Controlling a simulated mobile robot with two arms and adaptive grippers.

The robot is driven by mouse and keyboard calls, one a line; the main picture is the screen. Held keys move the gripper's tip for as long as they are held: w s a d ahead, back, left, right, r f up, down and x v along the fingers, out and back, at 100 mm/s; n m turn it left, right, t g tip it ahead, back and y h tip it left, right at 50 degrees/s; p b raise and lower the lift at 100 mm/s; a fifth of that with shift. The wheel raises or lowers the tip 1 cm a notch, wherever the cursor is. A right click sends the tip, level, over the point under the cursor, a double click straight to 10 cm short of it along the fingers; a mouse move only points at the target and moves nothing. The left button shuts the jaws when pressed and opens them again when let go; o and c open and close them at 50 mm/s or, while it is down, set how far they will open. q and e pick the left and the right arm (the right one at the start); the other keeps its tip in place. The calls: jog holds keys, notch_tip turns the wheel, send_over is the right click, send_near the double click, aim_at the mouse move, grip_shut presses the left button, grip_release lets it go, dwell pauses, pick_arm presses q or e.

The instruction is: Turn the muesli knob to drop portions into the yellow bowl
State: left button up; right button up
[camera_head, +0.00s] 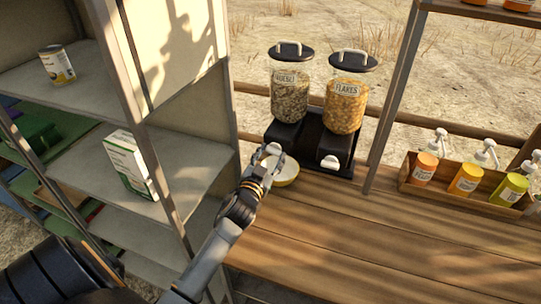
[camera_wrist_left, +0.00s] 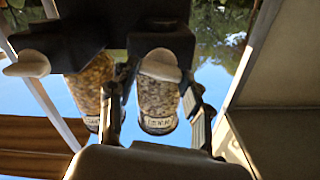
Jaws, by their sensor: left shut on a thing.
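The muesli jar (camera_head: 290,98), labelled and full of mixed flakes, stands on the left of a black dispenser (camera_head: 313,135). The yellow bowl (camera_head: 288,180) stands on the wooden counter below it, partly behind my left gripper; its contents cannot be made out. My left gripper (camera_head: 270,155) is at the muesli outlet, shut on the pale muesli knob (camera_wrist_left: 160,66). In the upside-down left wrist view, the fingers flank this knob, with the muesli jar (camera_wrist_left: 157,105) behind it. My right gripper is not in view.
The flakes jar (camera_head: 346,105) and its pale knob (camera_head: 330,161) are just to the right. A metal shelf unit (camera_head: 190,110) rises close on the left. A wooden box (camera_head: 455,195) of pump bottles stands at right, beyond a post. The front counter is clear.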

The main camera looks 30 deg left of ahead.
pick_arm(q)
jog(key=m, duration=0.3)
jog(key=shift+m, duration=0.4)
jog(key=m, duration=0.3)
jog(key=shift+m, duration=0.3)
jog(key=m, duration=0.3)
jog(key=shift+d+f+m, duration=0.1)
jog(key=shift+m, duration=2)
jog(key=o, duration=1.2)
jog(key=shift+c, duration=0.2)
jog(key=shift+f, duration=0.1)
